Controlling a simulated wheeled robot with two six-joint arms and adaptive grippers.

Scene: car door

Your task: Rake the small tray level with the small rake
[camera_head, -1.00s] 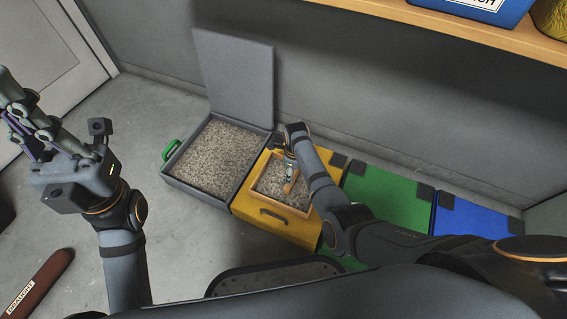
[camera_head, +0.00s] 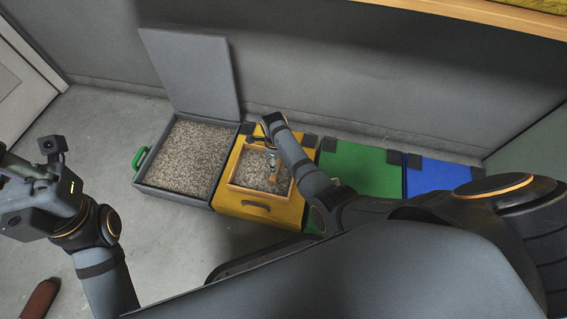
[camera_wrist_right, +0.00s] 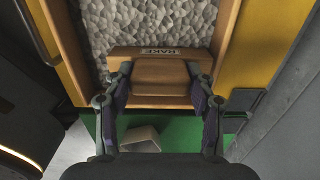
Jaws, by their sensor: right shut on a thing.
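The small tray (camera_head: 235,186) is a wooden-framed box of grey gravel set in the top of a yellow box. My right gripper (camera_head: 272,151) is over the right part of this tray, shut on the small rake (camera_head: 276,173). In the right wrist view the rake (camera_wrist_right: 160,54) is a wooden block with a RAKE label, between the two fingers of the gripper (camera_wrist_right: 160,76). It lies at the tray's near end, across the gravel (camera_wrist_right: 150,22); its underside is hidden. My left gripper (camera_head: 14,165) is at the left picture edge, away from the tray, its fingers largely cut off.
A larger grey box (camera_head: 208,203) of gravel stands left of the yellow box (camera_head: 285,213), with its lid (camera_head: 190,72) raised and a green handle (camera_head: 141,158). Green (camera_head: 360,168) and blue (camera_head: 436,177) boxes stand to the right.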

